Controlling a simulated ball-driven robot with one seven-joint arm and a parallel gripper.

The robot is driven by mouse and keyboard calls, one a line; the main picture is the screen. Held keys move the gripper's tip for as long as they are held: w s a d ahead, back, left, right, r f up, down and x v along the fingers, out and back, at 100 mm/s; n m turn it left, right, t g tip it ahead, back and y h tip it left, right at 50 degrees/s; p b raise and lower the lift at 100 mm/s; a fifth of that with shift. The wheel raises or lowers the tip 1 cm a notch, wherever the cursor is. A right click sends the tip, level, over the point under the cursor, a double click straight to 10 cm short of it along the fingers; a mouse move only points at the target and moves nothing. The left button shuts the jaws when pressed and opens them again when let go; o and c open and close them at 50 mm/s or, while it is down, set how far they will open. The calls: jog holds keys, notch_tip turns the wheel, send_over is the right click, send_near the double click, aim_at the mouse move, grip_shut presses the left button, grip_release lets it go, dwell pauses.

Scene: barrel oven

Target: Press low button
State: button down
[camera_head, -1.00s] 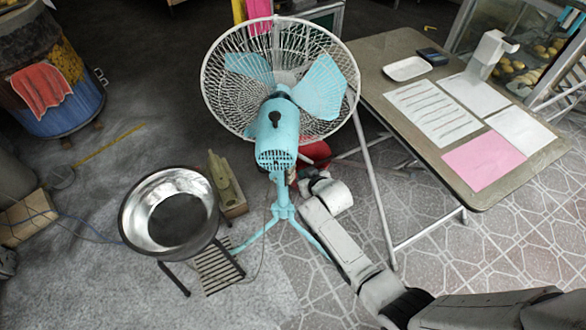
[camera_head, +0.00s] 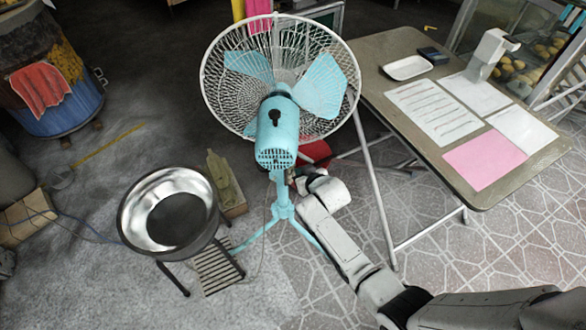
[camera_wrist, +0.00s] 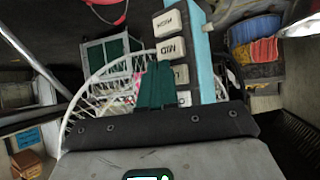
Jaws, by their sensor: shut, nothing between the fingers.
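The turquoise standing fan (camera_head: 277,135) is upright in the head view, with a white wire cage. In the wrist view its turquoise column (camera_wrist: 208,75) carries a row of pale buttons: HIGH (camera_wrist: 169,22), MID (camera_wrist: 170,48), the low button (camera_wrist: 180,74) and one more below (camera_wrist: 184,98). My gripper (camera_wrist: 155,85) is shut and empty, its dark green fingers just left of the low button and partly covering it. I cannot tell whether they touch it. In the head view the fingertips are hidden near the fan's column.
A metal bowl on a stand (camera_head: 170,212) is left of the fan. A folding table (camera_head: 400,42) with papers stands on the right, its legs near my arm. A red object (camera_head: 315,153) lies behind the column.

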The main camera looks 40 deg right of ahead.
jog(key=shift+w+a+b, duration=0.1)
jog(key=shift+w+b, duration=0.25)
jog(key=shift+w, duration=0.05)
dwell(0.6)
jog(key=shift+s, duration=0.15)
jog(key=shift+s+d+p, duration=0.2)
jog(key=shift+s+p, duration=0.5)
jog(key=shift+s, duration=0.1)
jog(key=shift+s+d+p, duration=0.2)
jog(key=shift+s+p, duration=0.5)
jog(key=shift+s, duration=0.1)
jog(key=shift+s+d+p, duration=0.15)
jog(key=shift+s+p, duration=0.5)
jog(key=shift+s, duration=0.1)
jog(key=shift+s+d+p, duration=0.2)
jog(key=shift+s+p, duration=0.5)
jog(key=shift+s, duration=0.1)
